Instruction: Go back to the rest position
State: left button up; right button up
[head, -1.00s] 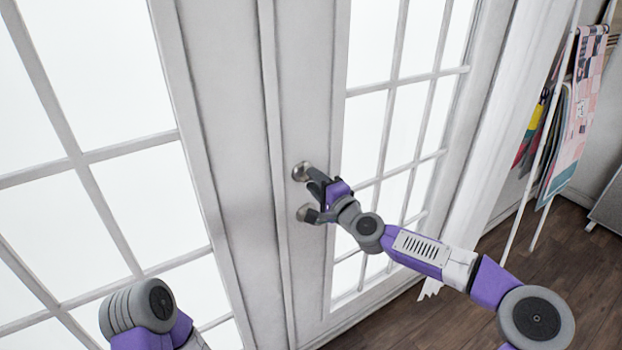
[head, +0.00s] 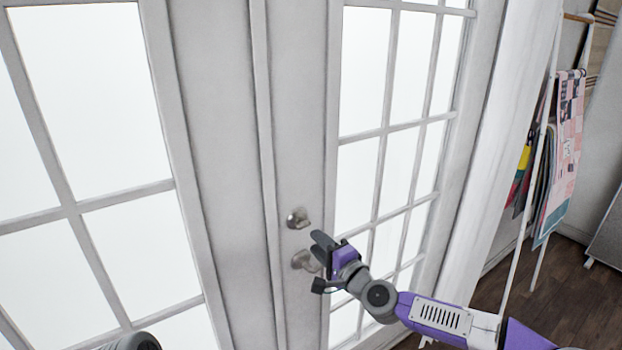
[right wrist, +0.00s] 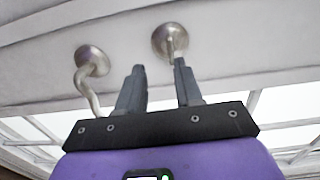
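The white double door (head: 225,150) has a round metal fitting (head: 298,217) above a metal lever handle (head: 306,261). My right gripper (head: 318,262) is just in front of the handle, its fingers apart with nothing between them. In the right wrist view its fingers (right wrist: 159,85) point at the door. The lever (right wrist: 88,70) is beside the left finger, and the round fitting (right wrist: 170,42) is behind the right fingertip. I cannot tell whether a finger touches either. My left gripper is out of view; only a bit of my left arm shows at bottom left.
A white rack (head: 542,150) with hanging fabrics (head: 567,150) stands at the right, beyond a white curtain (head: 505,130). Bare wooden floor (head: 555,300) shows at lower right. A grey panel edge (head: 608,230) is at the far right.

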jog(key=s+a+f+n+g+h+p, duration=0.15)
jog(key=s+f+g, duration=0.3)
jog(key=f, duration=0.85)
jog(key=s+a+f+n+g+p, duration=0.1)
jog(key=s+a+f+n+g, duration=0.15)
jog(key=s+f, duration=0.7)
jog(key=s+d+f+n+g+h+p, duration=0.1)
jog(key=s+d+f+n+g+h, duration=0.1)
jog(key=s+d+f, duration=0.3)
jog(key=s+d+f+n+g+h+p, duration=0.1)
jog(key=s+d+f+n+g+p, duration=0.1)
jog(key=s+f, duration=1.1)
jog(key=s+d+n+g, duration=0.1)
jog(key=s+d+g, duration=0.1)
jog(key=g, duration=0.1)
jog(key=shift+s+d+g+h, duration=0.2)
jog(key=shift+d+g+h, duration=0.1)
jog(key=shift+d+h, duration=0.1)
jog(key=shift+o, duration=0.6)
jog(key=shift+f, duration=0.1)
